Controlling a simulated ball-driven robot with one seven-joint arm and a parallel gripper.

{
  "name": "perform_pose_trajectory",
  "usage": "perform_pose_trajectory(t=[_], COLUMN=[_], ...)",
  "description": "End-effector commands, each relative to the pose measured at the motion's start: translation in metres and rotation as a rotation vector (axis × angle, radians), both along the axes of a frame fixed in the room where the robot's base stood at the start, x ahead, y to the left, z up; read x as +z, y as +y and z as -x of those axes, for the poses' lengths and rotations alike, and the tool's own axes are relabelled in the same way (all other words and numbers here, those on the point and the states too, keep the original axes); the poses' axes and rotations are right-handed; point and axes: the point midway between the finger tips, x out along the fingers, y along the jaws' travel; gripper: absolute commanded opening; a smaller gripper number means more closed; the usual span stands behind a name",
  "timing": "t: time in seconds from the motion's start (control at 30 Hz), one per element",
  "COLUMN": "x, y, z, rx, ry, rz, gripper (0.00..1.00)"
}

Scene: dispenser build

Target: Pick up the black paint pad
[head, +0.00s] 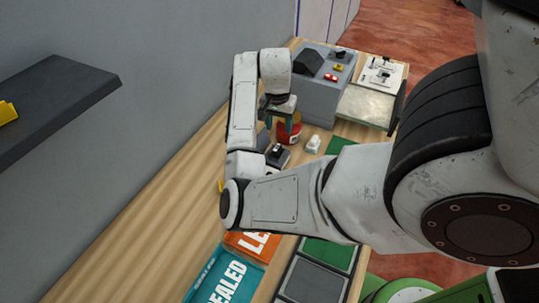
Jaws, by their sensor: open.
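My gripper (281,112) hangs from the bent arm above the workbench and points down, with its jaws open. A red round container (290,133) shows just below the jaws, partly covered by them. A small black item with a grey edge (277,155) lies on the bench just in front of the red container. It may be the black paint pad, but it is small and I cannot tell for sure. My arm hides part of the bench around it. I cannot tell how high the gripper is above the bench.
A small white item (313,144) stands right of the red container. A grey machine (322,80) and a light plate (366,105) fill the bench's far end. Teal (226,280) and orange (250,243) labelled areas and dark and green mats (313,281) lie nearer. A dark shelf (60,100) juts out at left.

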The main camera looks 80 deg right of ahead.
Motion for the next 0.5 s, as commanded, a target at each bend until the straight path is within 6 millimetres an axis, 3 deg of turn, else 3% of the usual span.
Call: perform_pose_trajectory(t=[0.27,0.5], x=[-0.001,-0.035], y=[-0.004,-0.004], z=[0.002,0.002], rx=[-0.118,-0.118], ry=[-0.047,-0.046], rz=[-0.080,-0.082], gripper=[0.55,0.55])
